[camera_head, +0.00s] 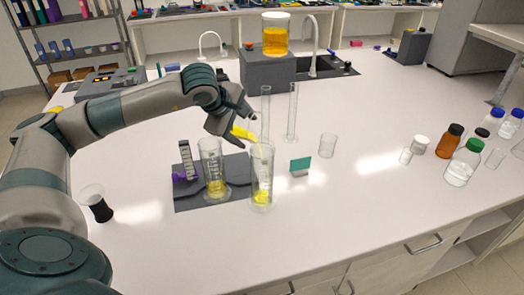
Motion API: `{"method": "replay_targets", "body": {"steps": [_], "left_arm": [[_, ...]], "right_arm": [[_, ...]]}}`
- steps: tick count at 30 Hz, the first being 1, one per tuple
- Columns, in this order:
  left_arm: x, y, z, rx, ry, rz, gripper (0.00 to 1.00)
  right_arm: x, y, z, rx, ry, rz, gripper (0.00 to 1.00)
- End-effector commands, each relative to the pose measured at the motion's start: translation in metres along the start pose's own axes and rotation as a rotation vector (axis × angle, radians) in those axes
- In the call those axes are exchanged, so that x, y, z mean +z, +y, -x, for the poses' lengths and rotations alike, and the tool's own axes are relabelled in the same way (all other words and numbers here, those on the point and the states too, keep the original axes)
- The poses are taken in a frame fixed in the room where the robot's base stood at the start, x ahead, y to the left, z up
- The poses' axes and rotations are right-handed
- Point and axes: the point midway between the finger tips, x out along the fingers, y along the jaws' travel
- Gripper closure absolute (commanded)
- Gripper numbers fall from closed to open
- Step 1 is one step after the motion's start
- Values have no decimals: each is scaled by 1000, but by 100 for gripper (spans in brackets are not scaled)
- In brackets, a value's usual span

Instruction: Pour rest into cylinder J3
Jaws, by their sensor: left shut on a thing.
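My left gripper (236,122) is shut on a small clear vessel with yellow liquid (243,132). The vessel is tilted to the right, its mouth close above a clear cylinder (262,175). That cylinder stands upright at the right edge of a dark mat and has yellow liquid at its bottom. A second clear cylinder (212,165) stands on the mat to its left, also with yellow liquid low inside. I cannot read a J3 label on either. Two tall, narrow, empty-looking cylinders stand behind, one (265,105) and another (292,110). My right gripper is not in view.
The dark mat (190,196) also bears a small rack. A green card (300,166) and an empty beaker (328,145) stand to the right. Several bottles (463,163) are at far right. A yellow-filled jar (275,36) sits on a grey box.

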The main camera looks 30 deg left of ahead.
Motion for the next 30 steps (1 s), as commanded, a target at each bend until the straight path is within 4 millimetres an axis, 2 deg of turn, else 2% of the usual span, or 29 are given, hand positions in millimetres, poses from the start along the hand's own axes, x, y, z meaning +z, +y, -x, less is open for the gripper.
{"method": "replay_targets", "body": {"steps": [30], "left_arm": [[2,1,2,2,89,-65,69]], "right_arm": [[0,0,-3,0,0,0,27]]}}
